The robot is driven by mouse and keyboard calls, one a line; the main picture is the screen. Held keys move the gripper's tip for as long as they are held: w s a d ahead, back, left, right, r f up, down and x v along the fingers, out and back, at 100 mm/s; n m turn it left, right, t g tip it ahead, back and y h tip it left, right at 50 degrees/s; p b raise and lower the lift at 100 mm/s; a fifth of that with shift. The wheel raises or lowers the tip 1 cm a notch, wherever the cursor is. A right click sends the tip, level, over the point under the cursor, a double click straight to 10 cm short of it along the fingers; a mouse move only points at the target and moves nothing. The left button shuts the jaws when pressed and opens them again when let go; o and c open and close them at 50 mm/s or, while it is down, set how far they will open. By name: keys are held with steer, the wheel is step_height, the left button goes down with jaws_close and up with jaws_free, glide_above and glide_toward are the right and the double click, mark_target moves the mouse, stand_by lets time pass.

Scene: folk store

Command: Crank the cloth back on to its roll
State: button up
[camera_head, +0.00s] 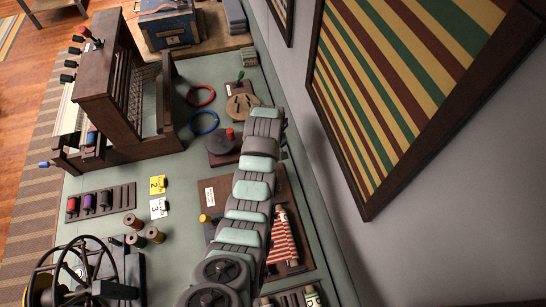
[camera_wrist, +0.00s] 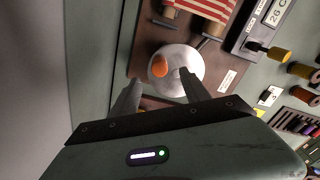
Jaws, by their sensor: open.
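In the wrist view, a pale round disc (camera_wrist: 177,84) with an orange knob (camera_wrist: 160,66) sits on a brown board (camera_wrist: 150,38). Red-and-white striped cloth (camera_wrist: 203,7) lies at the top of that view. It also shows in the head view (camera_head: 283,243), right of my arm. My gripper (camera_wrist: 159,80) is open and empty, its fingertips on either side of the knob's line. The right fingertip overlaps the disc in the picture; I cannot tell whether it touches. The disc and my gripper are hidden under my arm in the head view.
A yellow-knobbed lever (camera_wrist: 268,50) stands by a labelled panel. Spools (camera_head: 155,235), number cards (camera_head: 158,208) and a rack of bobbins (camera_head: 101,202) lie left of my arm. A loom (camera_head: 120,90) stands upper left. The wall (camera_head: 440,240) borders the bench on the right.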

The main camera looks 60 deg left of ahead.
step_height(320, 180, down, 9)
steer(key=b, duration=0.3)
steer(key=shift+r, duration=0.3)
steer(key=c, duration=1.1)
steer(key=shift+o, duration=0.2)
